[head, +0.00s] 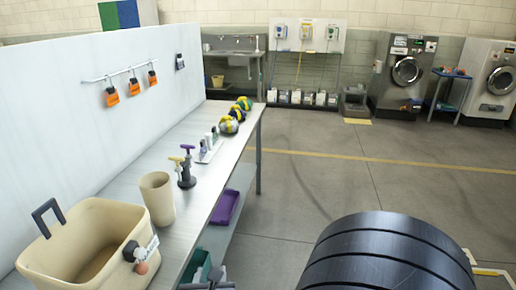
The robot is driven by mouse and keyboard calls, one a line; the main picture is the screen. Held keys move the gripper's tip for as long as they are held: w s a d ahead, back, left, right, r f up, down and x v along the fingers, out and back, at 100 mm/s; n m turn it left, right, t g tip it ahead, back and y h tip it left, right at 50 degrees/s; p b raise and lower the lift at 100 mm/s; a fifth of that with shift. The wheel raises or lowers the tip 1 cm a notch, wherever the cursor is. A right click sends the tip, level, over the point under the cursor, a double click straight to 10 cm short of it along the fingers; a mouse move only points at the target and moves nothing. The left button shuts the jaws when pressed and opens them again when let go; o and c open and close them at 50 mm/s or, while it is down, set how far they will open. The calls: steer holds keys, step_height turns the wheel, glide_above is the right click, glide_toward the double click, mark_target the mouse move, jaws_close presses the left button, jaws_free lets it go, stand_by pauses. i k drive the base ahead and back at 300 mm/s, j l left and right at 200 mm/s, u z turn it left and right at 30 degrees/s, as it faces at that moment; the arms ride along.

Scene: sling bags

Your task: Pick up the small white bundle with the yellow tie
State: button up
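Several small rounded bundles lie in a row near the far end of the long metal table. The nearest one (229,124) looks mostly white with yellow on it and best fits the white bundle with the yellow tie, though the tie is too small to make out. A yellow-and-blue bundle (237,113) sits just behind it, and another yellowish one (245,103) lies farther back. I cannot make out my gripper in this view. A large black ribbed cylinder at bottom right seems to be part of my own body.
The table (215,165) also bears a beige tub (45,250), a tan cup (157,198), a dark stand with purple and yellow handles (186,175) and a tray of small bottles (210,150). A purple bin (225,207) sits below. Floor to the right is clear.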

mark_target(227, 124)
steer(key=i, duration=0.8)
steer(key=i+u, duration=0.1)
steer(key=i, duration=0.75)
steer(key=i+l, duration=0.15)
steer(key=i, duration=0.65)
steer(key=i+l+u, duration=0.1)
steer(key=i, duration=0.7)
steer(key=i+u, duration=0.25)
